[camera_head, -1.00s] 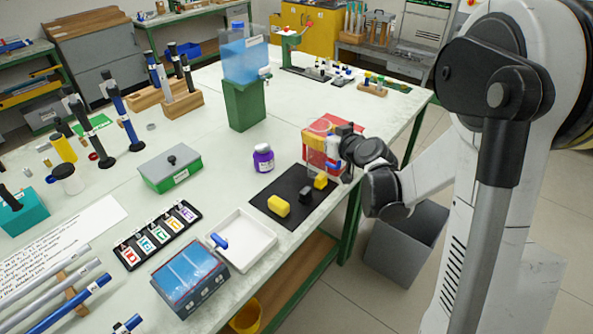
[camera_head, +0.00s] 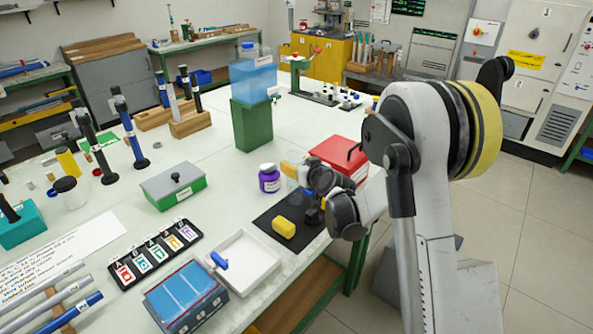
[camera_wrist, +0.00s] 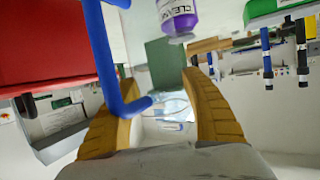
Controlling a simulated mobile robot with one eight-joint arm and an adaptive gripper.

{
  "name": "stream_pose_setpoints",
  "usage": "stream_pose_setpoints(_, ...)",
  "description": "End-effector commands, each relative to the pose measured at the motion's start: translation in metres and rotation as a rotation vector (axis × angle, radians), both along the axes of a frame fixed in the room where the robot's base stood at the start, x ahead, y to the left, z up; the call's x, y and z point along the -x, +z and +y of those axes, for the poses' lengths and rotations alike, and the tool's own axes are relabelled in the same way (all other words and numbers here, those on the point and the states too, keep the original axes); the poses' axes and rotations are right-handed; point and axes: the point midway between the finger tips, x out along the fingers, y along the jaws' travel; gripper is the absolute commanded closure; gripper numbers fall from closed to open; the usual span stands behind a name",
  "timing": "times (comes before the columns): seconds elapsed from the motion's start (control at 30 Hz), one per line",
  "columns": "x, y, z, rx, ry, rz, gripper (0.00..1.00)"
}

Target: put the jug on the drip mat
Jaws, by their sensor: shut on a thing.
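The jug is clear and hard to make out. A faint clear outline (camera_head: 292,182) shows at my gripper's fingers in the head view. A blue bent handle (camera_wrist: 106,52) stands close in the wrist view, its lower end between the fingers. My gripper (camera_wrist: 163,95) has yellow-brown fingers, shut on the jug; it also shows in the head view (camera_head: 289,170). I cannot tell if this is the drip mat.
A water tank (camera_head: 256,80) stands on a green stand (camera_head: 252,125). A white tray (camera_head: 246,262) is nearer.

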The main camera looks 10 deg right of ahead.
Motion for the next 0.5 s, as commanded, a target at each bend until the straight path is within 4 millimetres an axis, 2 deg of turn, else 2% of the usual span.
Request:
stream_pose_setpoints(0.07, -0.0003, -0.0099, -0.0003, 0.0, 0.0, 0.0, 0.85)
stream_pose_setpoints(0.4, 0.0001, -0.0124, -0.0004, 0.0, 0.0, 0.0, 0.85)
stream_pose_setpoints(0.43, 0.0001, -0.0118, -0.0004, 0.0, 0.0, 0.0, 0.38)
stream_pose_setpoints(0.5, 0.0001, -0.0111, -0.0003, 0.0, 0.0, 0.0, 0.22)
